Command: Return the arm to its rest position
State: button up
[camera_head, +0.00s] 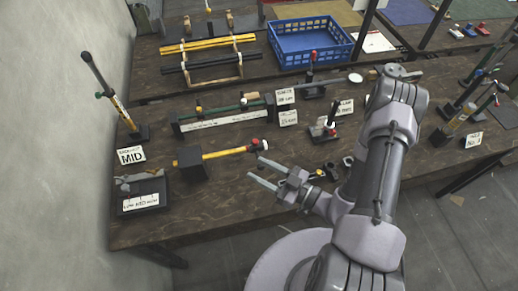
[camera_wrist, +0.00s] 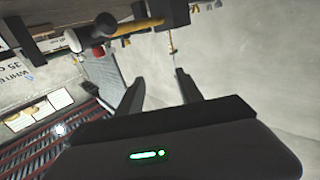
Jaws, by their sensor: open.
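My arm (camera_head: 380,165) reaches over the front of the wooden bench (camera_head: 235,205) from the right in the head view. My gripper (camera_head: 254,167) is open, with its two fingers apart and pointing left. Nothing shows between the fingers. In the wrist view my gripper (camera_wrist: 160,76) also shows a clear gap between its fingertips. A yellow-handled lever (camera_head: 225,153) with a red and white end lies just beyond the fingertips, apart from them in the head view. Its yellow bar also shows in the wrist view (camera_wrist: 138,26).
A black block (camera_head: 190,163) stands under the lever's left end. An upright press lever (camera_head: 108,88) stands by the "MID" sign (camera_head: 131,156). A small red-topped press (camera_head: 323,127) stands beyond my gripper. A blue crate (camera_head: 309,44) sits behind. A wall (camera_head: 70,130) bounds the left.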

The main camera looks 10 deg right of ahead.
jog(key=s+a+r+n+g+b, duration=0.4)
jog(key=n+g, duration=0.3)
jog(key=n, duration=0.8)
jog(key=s+a+r+n+g+b, duration=0.1)
jog(key=s+a+r+n+g, duration=0.45)
jog(key=n, duration=1.05)
jog(key=s+d+r+n+t+h+b, duration=0.1)
jog(key=d+r+n+t+h+b, duration=0.1)
jog(key=n, duration=1.1)
jog(key=s+d+r+n+t+h+b, duration=0.1)
jog(key=d+r+n+t+h+b, duration=0.2)
jog(key=n, duration=1.1)
jog(key=d+r+t+h, duration=0.1)
jog(key=d+r+h, duration=0.2)
jog(key=d+h, duration=0.3)
jog(key=shift+d, duration=0.15)
